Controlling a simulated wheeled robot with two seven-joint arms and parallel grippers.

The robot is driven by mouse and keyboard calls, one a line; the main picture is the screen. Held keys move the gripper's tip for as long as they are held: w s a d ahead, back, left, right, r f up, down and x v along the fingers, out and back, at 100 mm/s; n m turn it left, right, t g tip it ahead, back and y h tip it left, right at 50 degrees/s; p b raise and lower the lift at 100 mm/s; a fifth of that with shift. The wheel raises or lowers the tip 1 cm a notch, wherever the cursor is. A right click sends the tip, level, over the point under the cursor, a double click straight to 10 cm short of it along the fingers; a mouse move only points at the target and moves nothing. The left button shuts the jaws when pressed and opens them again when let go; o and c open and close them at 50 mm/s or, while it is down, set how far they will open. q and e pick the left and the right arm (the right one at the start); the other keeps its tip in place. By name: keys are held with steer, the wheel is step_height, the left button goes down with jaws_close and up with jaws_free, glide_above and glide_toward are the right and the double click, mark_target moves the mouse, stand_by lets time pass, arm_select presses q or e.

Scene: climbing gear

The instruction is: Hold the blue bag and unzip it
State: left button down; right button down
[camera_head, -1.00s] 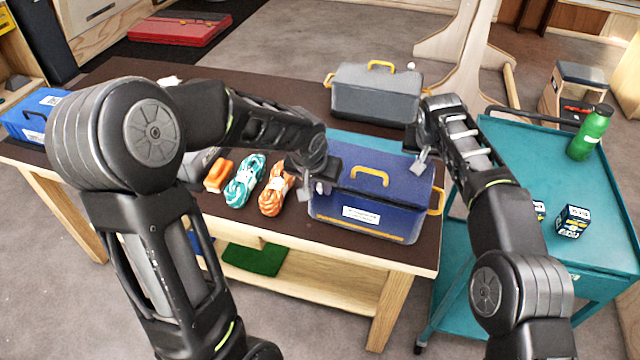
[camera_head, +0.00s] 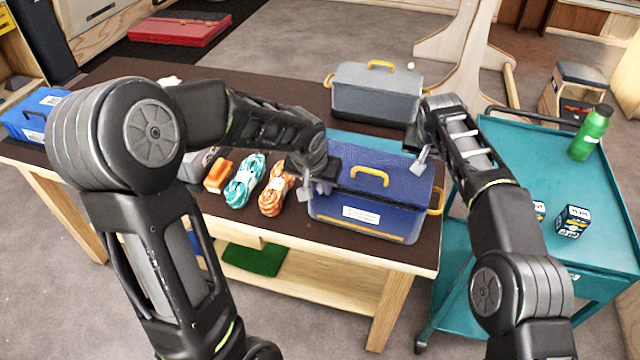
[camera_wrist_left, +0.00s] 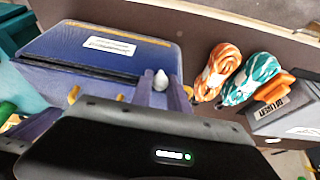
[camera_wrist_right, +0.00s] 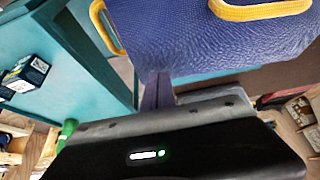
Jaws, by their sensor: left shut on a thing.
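The blue bag (camera_head: 385,188) stands upright on the table, with yellow handles on top and at its right end and a white label on its front. My left gripper (camera_head: 321,188) is at the bag's left end, its fingers shut on it. The left wrist view shows a small white tip (camera_wrist_left: 160,80) at those fingers beside the bag (camera_wrist_left: 105,45); the exact part gripped is hidden. My right gripper (camera_head: 421,160) is at the bag's back right corner. In the right wrist view its fingers (camera_wrist_right: 158,92) look closed together, with nothing clearly between them. The bag's lid looks closed.
A grey case (camera_head: 372,95) stands behind the bag. An orange rope (camera_head: 277,188), a teal rope (camera_head: 244,180) and an orange item (camera_head: 218,176) lie to its left. A teal cart (camera_head: 530,180) with a green bottle (camera_head: 590,132) and small boxes (camera_head: 572,221) stands at right.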

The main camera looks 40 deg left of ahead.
arm_select(q)
steer(key=shift+d, duration=0.1)
arm_select(e)
steer(key=shift+f, duration=0.65)
stand_by(0.6)
